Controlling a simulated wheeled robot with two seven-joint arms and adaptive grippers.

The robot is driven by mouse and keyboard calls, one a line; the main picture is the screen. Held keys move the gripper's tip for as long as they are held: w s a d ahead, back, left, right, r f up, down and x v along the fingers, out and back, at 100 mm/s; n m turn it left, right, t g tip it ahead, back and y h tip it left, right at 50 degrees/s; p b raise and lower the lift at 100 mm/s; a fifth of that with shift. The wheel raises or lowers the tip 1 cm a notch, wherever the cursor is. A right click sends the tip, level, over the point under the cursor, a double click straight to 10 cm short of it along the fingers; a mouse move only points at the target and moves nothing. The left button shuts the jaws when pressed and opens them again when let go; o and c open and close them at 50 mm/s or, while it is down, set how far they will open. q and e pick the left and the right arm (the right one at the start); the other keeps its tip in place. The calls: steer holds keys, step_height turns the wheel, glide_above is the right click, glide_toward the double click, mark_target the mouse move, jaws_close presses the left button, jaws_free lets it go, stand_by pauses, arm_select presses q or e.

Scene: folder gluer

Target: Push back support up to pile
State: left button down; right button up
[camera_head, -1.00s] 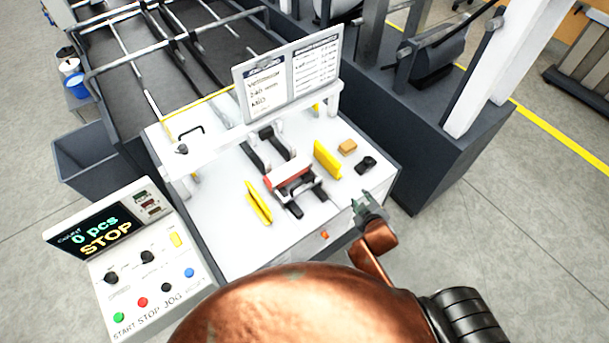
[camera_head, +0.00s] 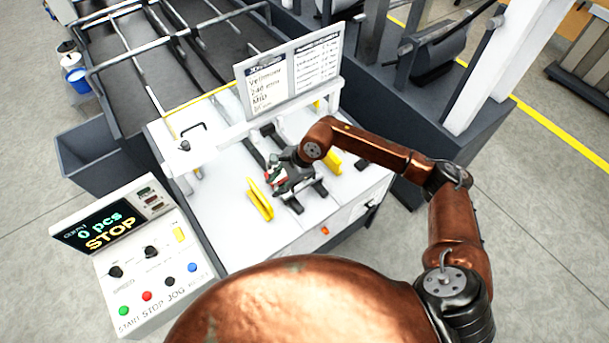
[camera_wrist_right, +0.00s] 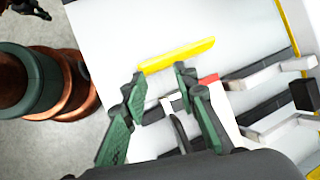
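The feeder table (camera_head: 222,215) carries two dark rails, with a red-and-white piece (camera_head: 271,178) between the yellow guides. I cannot tell whether this piece is the pile or part of the back support. My right gripper (camera_head: 284,182) is down over it and hides most of it. In the right wrist view, the green fingers of my right gripper (camera_wrist_right: 162,76) are apart, with a white part and a red edge (camera_wrist_right: 208,80) near the right finger. I cannot tell whether a finger touches it. The back support is not clearly distinguishable. My left gripper is not in view.
One yellow guide (camera_head: 260,199) stands left of the gripper; the other (camera_head: 333,161) is partly behind my right arm. A sign (camera_head: 288,78) stands behind on a white crossbar. The control panel (camera_head: 137,262) reads 0 pcs and STOP.

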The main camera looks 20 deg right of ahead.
steer(key=w+d+n+h, duration=0.1)
steer(key=w+d+h, duration=0.35)
steer(key=d, duration=0.65)
steer(key=shift+h, duration=0.25)
steer(key=f, duration=0.2)
steer(key=f+p, duration=0.1)
steer(key=f, duration=0.3)
steer(key=shift+w+d+f, duration=0.15)
steer(key=shift+w+f, duration=0.15)
steer(key=shift+w+f+p, duration=0.1)
steer(key=shift+f+p, duration=0.25)
steer(key=shift+f, duration=0.3)
steer(key=shift+c, duration=0.5)
jaws_close()
